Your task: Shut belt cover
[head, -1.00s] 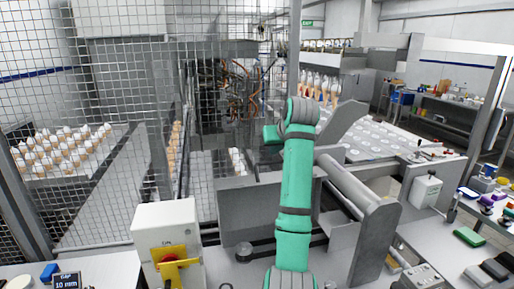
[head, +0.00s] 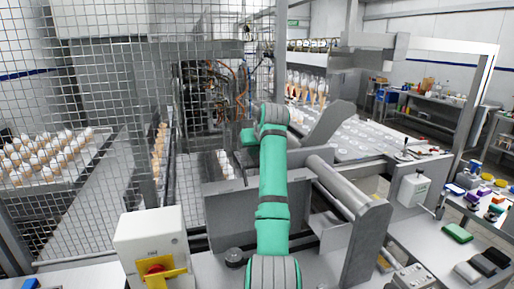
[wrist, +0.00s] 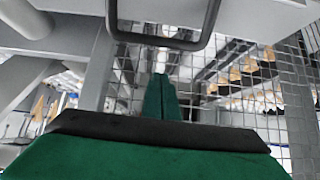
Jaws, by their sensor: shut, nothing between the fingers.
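A light grey panel (wrist: 240,14) with a dark U-shaped handle (wrist: 163,42) fills the top of the wrist view; it looks like the belt cover, but I cannot be sure. My gripper (wrist: 160,82) shows there with its green fingers together and empty. The fingertips are just below the handle in the picture; I cannot tell the gap in depth. In the head view a grey plate (head: 333,122) stands tilted beside the conveyor, and may be the same cover.
A wire mesh fence (head: 90,110) closes off the left. A grey control box (head: 150,240) with a yellow and red switch stands at front left. A grey roller (head: 345,190) lies right of my arm. A bench (head: 430,245) with small items is at right.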

